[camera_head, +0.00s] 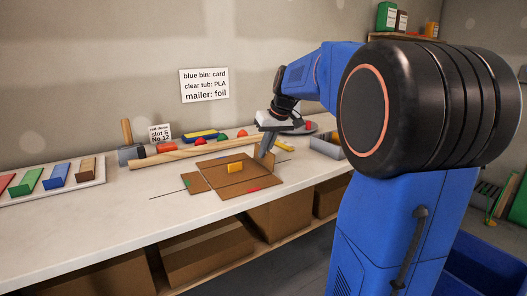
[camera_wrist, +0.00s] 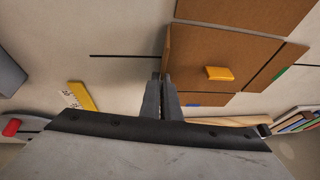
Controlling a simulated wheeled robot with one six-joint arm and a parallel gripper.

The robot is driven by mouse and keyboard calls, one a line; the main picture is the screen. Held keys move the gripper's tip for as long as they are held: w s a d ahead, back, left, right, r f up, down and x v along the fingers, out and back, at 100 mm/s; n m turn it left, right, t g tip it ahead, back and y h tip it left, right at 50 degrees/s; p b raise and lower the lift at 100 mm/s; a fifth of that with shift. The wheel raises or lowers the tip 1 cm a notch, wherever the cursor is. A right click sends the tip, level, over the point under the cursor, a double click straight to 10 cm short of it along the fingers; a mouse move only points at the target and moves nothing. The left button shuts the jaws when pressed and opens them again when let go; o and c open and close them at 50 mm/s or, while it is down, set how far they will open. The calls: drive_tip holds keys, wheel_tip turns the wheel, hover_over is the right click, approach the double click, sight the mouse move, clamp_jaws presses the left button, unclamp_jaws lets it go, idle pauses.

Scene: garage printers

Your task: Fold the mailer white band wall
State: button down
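The mailer (camera_head: 222,164) is a brown card blank on the white bench, with a yellow block (camera_head: 235,168) on its middle panel. Its left flap in the head view bears a green mark, and its front flap a red mark. The wrist view shows the mailer (camera_wrist: 205,55) with a blue mark and a green mark on its flaps. I cannot make out a white band. My gripper (camera_head: 265,150) is low at the mailer's right end. In the wrist view its fingers (camera_wrist: 161,80) are close together beside the panel's left edge, which looks raised. Whether they grip card is unclear.
A wooden bar (camera_head: 195,152) lies behind the mailer, with small coloured objects beyond it. A white tray (camera_head: 60,185) of coloured blocks is at the left. A grey bin (camera_head: 325,147) stands right of my gripper. The bench front is clear.

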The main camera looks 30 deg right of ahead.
drive_tip(key=d+y, duration=0.1)
drive_tip(key=y, duration=0.1)
drive_tip(key=d+f+m+y, duration=0.1)
drive_tip(key=y, duration=0.1)
drive_tip(key=shift+d+t+y, duration=0.3)
drive_tip(key=shift+d+y, duration=0.1)
drive_tip(key=shift+s+d+f+m+t+y, duration=0.15)
drive_tip(key=shift+d+f+m+y, duration=0.2)
drive_tip(key=shift+y, duration=0.7)
drive_tip(key=shift+w+d+f+m+t+y, duration=0.15)
drive_tip(key=shift+d+f+y, duration=0.25)
drive_tip(key=shift+y, duration=0.65)
drive_tip(key=shift+s, duration=0.15)
drive_tip(key=c, duration=2)
unclamp_jaws()
drive_tip(key=shift+f, duration=0.1)
drive_tip(key=shift+a, duration=0.1)
